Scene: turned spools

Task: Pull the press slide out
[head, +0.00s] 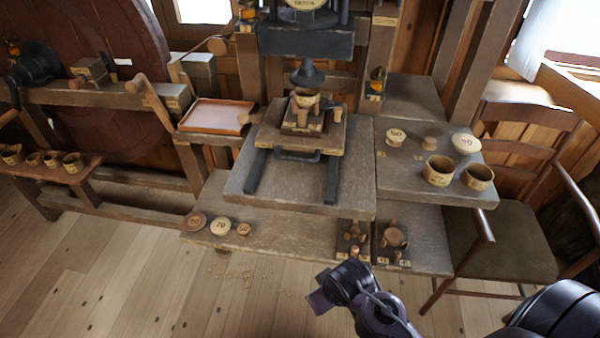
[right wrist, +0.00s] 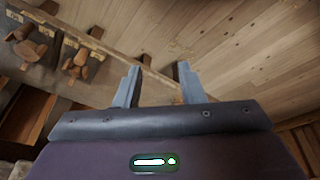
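The press slide (head: 268,139) is a wooden board on two dark rails (head: 332,183), set back beneath the press. A dark bar handle (head: 297,156) runs along its front edge. A small block with a cup (head: 305,98) and pegs stands on the slide, below the dark press head (head: 307,76). My right gripper (head: 322,292) is in front of the bench, low and well apart from the handle. In the right wrist view its two fingers (right wrist: 159,72) are spread with nothing between them. My left gripper is not in view.
The lower front shelf (head: 285,228) holds round lids (head: 220,226) at left and peg holders (head: 353,240) at right. The right side shelf holds cups (head: 439,171) and lids. A chair (head: 505,240) stands at right. The bare bench between the rails is clear.

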